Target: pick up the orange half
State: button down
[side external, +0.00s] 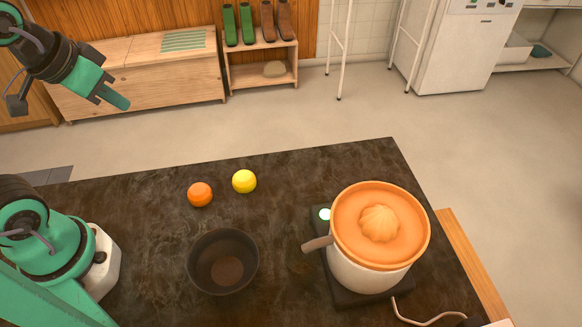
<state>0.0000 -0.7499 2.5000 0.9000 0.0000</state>
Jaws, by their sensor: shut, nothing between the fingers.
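The orange half (200,194) sits on the dark countertop, left of a yellow fruit (244,181) and behind a black bowl (201,271). It looks like a small rounded orange shape, and its cut face does not show. My gripper (119,101) is up at the top left of the view, well away from the orange half. Its fingers are shut and hold nothing.
A citrus juicer (369,273) with an orange top stands on a dark base at the right, its cable running to the front edge. The counter (310,175) is clear between the yellow fruit and the juicer. A wooden bench (145,85) stands beyond on the floor.

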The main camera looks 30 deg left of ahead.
jog(key=c, duration=0.6)
grip_release()
jog(key=shift+o, duration=0.2)
jog(key=n+g, duration=0.5)
jog(key=n, duration=0.1)
send_over(198, 188)
jog(key=f, duration=1.5)
jog(key=shift+a+f, duration=0.2)
jog(key=shift+f, duration=0.1)
jog(key=shift+d+f+g, duration=0.2)
jog(key=shift+f+g, duration=0.1)
jog(key=shift+f, duration=0.3)
jog(key=shift+f, duration=1.25)
jog(key=shift+f, duration=0.2)
